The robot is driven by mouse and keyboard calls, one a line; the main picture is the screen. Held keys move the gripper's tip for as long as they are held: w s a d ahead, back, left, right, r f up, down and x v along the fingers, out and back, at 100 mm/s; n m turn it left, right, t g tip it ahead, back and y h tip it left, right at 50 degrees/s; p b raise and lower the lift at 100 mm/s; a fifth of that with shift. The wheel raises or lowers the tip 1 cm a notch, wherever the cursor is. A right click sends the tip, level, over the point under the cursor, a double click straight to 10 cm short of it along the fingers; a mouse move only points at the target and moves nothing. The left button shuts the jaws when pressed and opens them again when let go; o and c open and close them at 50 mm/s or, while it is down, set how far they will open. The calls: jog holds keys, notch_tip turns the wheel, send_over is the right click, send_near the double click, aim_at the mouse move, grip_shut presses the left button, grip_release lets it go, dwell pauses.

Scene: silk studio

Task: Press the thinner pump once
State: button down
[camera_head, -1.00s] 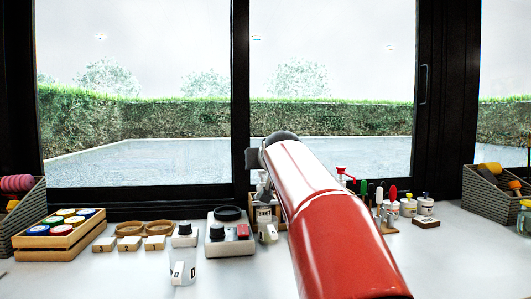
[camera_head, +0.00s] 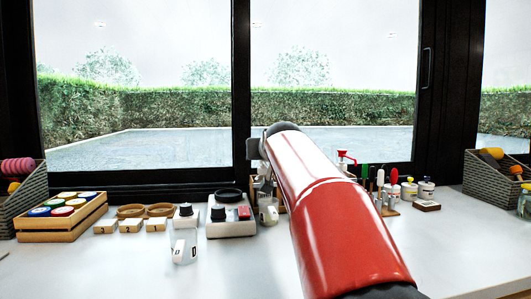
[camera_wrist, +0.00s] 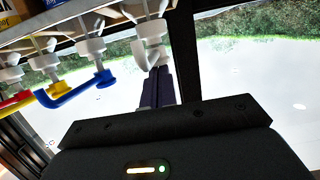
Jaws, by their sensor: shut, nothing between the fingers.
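In the wrist view, which shows the bottles upside down, a row of pump bottles hangs from the top edge. A white pump head (camera_wrist: 149,52) is nearest my gripper (camera_wrist: 158,74). My narrow dark fingers are shut and empty, with their tips right by this white pump; I cannot tell whether they touch. A blue pump nozzle (camera_wrist: 75,90) and a yellow pump nozzle (camera_wrist: 45,98) are to its left. I cannot read which bottle is the thinner. In the head view my red arm hides most of the bottles; a red pump (camera_head: 346,157) shows right of it.
On the white table (camera_head: 130,262) stand a wooden crate of jars (camera_head: 62,235), a small device with black knobs (camera_head: 230,229) and a clear cup (camera_head: 185,249). Upright tools (camera_head: 381,185) and small jars (camera_head: 409,192) stand right of my arm. The front of the table is clear.

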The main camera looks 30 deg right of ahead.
aim_at(265, 162)
notch_tip(265, 162, up, 5)
jog(key=p, duration=0.4)
jog(key=shift+f, duration=0.15)
jog(key=b+v, duration=0.2)
jog(key=v, duration=0.7)
jog(key=shift+s+f+b, duration=0.2)
jog(key=shift+s+b, duration=0.1)
jog(key=shift+s, duration=0.15)
jog(key=shift+a, duration=0.1)
